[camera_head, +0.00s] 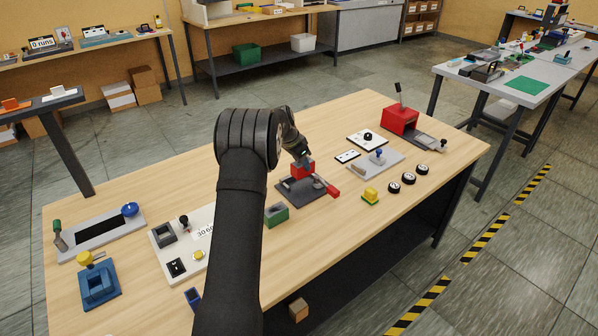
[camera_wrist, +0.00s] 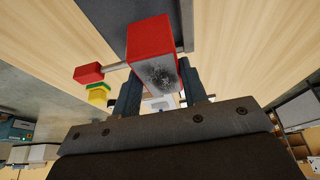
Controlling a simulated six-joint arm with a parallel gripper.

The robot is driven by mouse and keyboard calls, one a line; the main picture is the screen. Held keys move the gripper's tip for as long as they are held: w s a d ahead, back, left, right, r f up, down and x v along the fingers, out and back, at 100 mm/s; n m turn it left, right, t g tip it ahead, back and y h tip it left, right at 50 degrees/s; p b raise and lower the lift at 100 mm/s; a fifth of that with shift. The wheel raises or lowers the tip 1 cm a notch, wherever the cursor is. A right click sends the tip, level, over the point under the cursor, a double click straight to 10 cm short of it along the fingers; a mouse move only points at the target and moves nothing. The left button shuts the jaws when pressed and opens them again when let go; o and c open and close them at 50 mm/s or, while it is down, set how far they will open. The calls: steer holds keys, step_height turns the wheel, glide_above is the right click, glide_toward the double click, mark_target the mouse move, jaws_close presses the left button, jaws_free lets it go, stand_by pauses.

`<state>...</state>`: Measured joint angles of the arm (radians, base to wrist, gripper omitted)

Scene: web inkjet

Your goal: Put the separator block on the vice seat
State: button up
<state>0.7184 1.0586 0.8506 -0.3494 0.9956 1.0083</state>
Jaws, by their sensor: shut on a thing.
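My gripper (camera_head: 302,161) points down over a dark grey vice-like fixture (camera_head: 313,196) near the middle of the table. It is shut on a red block (camera_head: 303,172), which sits at the fixture's back part. In the wrist view, the red block (camera_wrist: 150,38) is between the two fingers, with a speckled grey patch on the face towards me. A rod runs beside it to a red handle (camera_wrist: 88,73), also in the head view (camera_head: 333,191). I cannot tell whether the red block is the separator block or part of the fixture, nor whether it touches the seat.
A red machine (camera_head: 401,119) stands behind.

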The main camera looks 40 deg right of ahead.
steer(key=shift+w+a+f, duration=0.1)
steer(key=shift+w+f, duration=0.25)
steer(key=shift+w, duration=0.2)
steer(key=shift+f, duration=1.9)
steer(key=shift+f, duration=0.2)
steer(key=o, duration=1.1)
steer(key=v, duration=1.2)
steer(key=shift+a+r, duration=0.1)
steer(key=shift+r, duration=0.1)
